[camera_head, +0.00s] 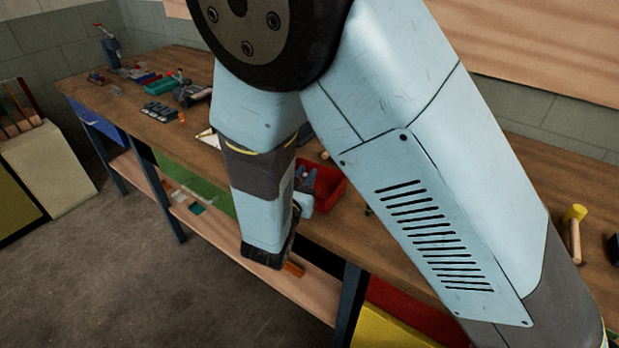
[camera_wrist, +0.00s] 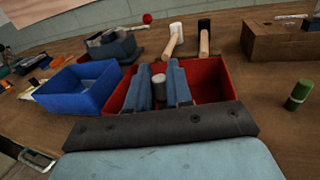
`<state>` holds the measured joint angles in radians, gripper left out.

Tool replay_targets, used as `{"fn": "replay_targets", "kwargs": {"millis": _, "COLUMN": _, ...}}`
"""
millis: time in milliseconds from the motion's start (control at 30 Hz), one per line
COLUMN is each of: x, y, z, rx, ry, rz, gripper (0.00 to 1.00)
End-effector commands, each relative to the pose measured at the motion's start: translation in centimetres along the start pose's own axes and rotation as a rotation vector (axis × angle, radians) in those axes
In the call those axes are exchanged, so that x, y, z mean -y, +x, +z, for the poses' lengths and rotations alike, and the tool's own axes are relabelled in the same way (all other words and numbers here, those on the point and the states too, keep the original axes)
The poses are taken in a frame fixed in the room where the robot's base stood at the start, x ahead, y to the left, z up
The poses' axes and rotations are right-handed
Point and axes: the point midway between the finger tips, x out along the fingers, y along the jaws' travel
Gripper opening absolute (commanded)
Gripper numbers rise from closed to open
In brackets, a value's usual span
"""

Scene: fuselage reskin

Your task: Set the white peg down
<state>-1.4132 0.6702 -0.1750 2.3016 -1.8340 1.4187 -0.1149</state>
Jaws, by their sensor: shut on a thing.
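In the wrist view, my gripper (camera_wrist: 160,88) is shut on the white peg (camera_wrist: 158,80), whose pale round end shows between the two blue-grey fingers. The red bin (camera_wrist: 216,82) lies in line with the fingers and the peg. I cannot tell whether the peg touches the bin. In the head view, the red bin (camera_head: 331,195) sits on the workbench, partly behind my arm. My arm hides the peg there.
A blue bin (camera_wrist: 78,90) stands left of the red bin. A green cylinder (camera_wrist: 298,94) stands at right, near a wooden block (camera_wrist: 282,40). Mallets (camera_wrist: 173,40) lie behind the red bin. Bare workbench top (camera_head: 135,118) shows at left in the head view.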

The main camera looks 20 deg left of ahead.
Motion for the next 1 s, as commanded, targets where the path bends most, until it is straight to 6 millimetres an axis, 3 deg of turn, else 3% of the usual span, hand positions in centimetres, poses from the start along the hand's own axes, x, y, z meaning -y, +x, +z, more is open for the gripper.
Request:
{"fn": "replay_targets", "kwargs": {"millis": 667, "x": 0.1, "y": 0.0, "z": -1.4, "rx": -0.004, "ry": -0.002, "rz": 0.000, "gripper": 0.00}}
{"fn": "replay_targets", "kwargs": {"millis": 700, "x": 0.1, "y": -0.1, "z": -1.4, "rx": -0.005, "ry": -0.003, "rz": 0.000, "gripper": 0.22}}
{"fn": "replay_targets", "kwargs": {"millis": 933, "x": 0.2, "y": -0.1, "z": -1.6, "rx": -0.008, "ry": -0.006, "rz": 0.000, "gripper": 0.44}}
{"fn": "replay_targets", "kwargs": {"millis": 1000, "x": 0.2, "y": -0.1, "z": -1.6, "rx": -0.009, "ry": -0.007, "rz": -0.001, "gripper": 0.46}}
